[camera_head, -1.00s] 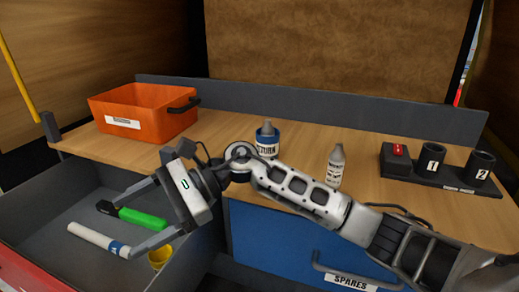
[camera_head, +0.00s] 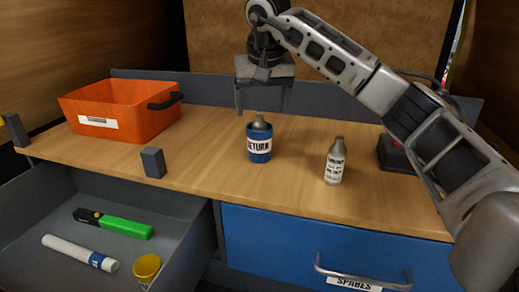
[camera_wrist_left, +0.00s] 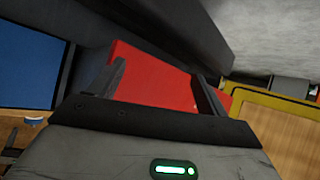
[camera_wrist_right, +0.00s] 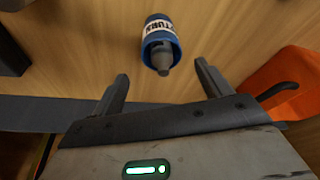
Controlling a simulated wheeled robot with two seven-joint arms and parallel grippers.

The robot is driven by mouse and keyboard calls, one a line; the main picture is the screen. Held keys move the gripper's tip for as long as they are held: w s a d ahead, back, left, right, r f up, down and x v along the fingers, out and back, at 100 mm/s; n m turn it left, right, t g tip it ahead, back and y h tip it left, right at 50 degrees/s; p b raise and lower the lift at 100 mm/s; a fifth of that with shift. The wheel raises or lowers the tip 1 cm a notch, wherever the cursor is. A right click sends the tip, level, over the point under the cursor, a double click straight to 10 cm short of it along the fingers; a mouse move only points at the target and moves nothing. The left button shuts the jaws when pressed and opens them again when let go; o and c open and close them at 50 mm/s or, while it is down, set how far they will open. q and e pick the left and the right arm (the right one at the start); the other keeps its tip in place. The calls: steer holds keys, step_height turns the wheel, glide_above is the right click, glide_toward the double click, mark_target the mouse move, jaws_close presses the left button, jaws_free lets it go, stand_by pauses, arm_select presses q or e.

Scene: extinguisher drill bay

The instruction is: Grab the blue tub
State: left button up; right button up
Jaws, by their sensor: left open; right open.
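The blue tub (camera_head: 260,152) stands upright on the wooden counter, with a white band lettered "RETURN" partly readable. A grey bottle (camera_head: 261,123) sticks up out of it. My right gripper (camera_head: 262,108) is open and empty, pointing down, with its fingertips above the tub's rim in the head view. In the right wrist view the tub (camera_wrist_right: 157,27) lies ahead of the open fingers, roughly in line with the gap and apart from them. My left gripper (camera_wrist_left: 158,75) is outside the head view; its left wrist view shows open fingers in front of a red surface (camera_wrist_left: 155,82).
A white labelled bottle (camera_head: 334,162) stands right of the tub. An orange bin (camera_head: 100,112) is at the left back, and a small grey block (camera_head: 153,162) stands at the counter's front edge. The open drawer holds a green-and-black item (camera_head: 115,223), a white tube (camera_head: 78,252) and a yellow cup (camera_head: 147,268).

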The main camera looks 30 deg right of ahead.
mark_target(259, 133)
steer(key=x, duration=0.8)
steer(key=shift+a+f, duration=0.15)
steer(key=shift+f, duration=0.2)
steer(key=shift+r, duration=0.1)
steer(key=c, duration=1.1)
